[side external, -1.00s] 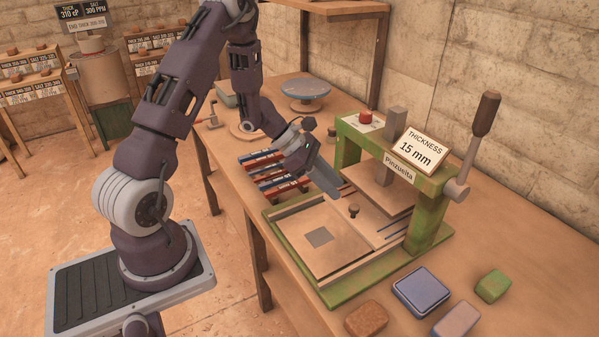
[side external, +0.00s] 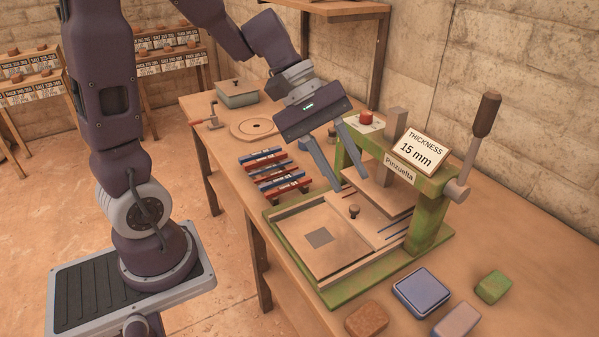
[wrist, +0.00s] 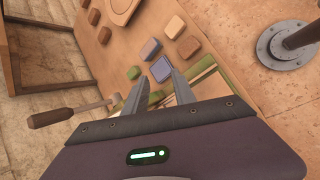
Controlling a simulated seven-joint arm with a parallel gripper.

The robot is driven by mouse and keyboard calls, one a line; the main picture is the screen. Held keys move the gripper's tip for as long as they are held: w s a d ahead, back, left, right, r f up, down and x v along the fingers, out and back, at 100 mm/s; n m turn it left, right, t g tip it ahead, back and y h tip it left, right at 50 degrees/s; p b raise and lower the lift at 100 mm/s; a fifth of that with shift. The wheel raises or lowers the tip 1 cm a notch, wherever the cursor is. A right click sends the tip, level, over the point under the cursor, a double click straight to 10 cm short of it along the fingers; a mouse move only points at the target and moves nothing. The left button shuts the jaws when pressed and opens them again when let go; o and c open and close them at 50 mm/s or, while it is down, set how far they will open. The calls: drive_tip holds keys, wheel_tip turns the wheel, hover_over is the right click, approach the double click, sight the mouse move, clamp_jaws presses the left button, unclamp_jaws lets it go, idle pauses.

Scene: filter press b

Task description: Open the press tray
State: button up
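The green press (side external: 428,225) stands on the bench with its "Pinzuelta" label and a "15 mm" thickness sign facing the camera. A flat wooden tray (side external: 343,245) with a grey square lies on its green base, left of the upright frame. A small dark knob (side external: 354,211) stands up near the frame. My gripper (side external: 351,185) is open and empty, its two fingers pointing down above the back edge of the tray, apart from the knob. In the wrist view the fingers (wrist: 156,78) are spread, with part of the press (wrist: 203,78) beyond them; the knob cannot be made out there.
The press lever (side external: 482,128) rises at the right. Several blocks, including a blue one (side external: 421,291), lie in front of the press. Red and blue bars (side external: 277,175) lie left of the gripper. A shelf (side external: 335,10) and the wall are behind.

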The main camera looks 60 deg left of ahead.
drive_tip(key=s+d+r+m+y, duration=0.1)
drive_tip(key=s+r+m+y, duration=0.1)
drive_tip(key=s+m, duration=0.4)
drive_tip(key=s+y, duration=0.1)
drive_tip(key=s, duration=0.1)
drive_tip(key=shift+s+r, duration=0.35)
drive_tip(key=shift+r, duration=0.05)
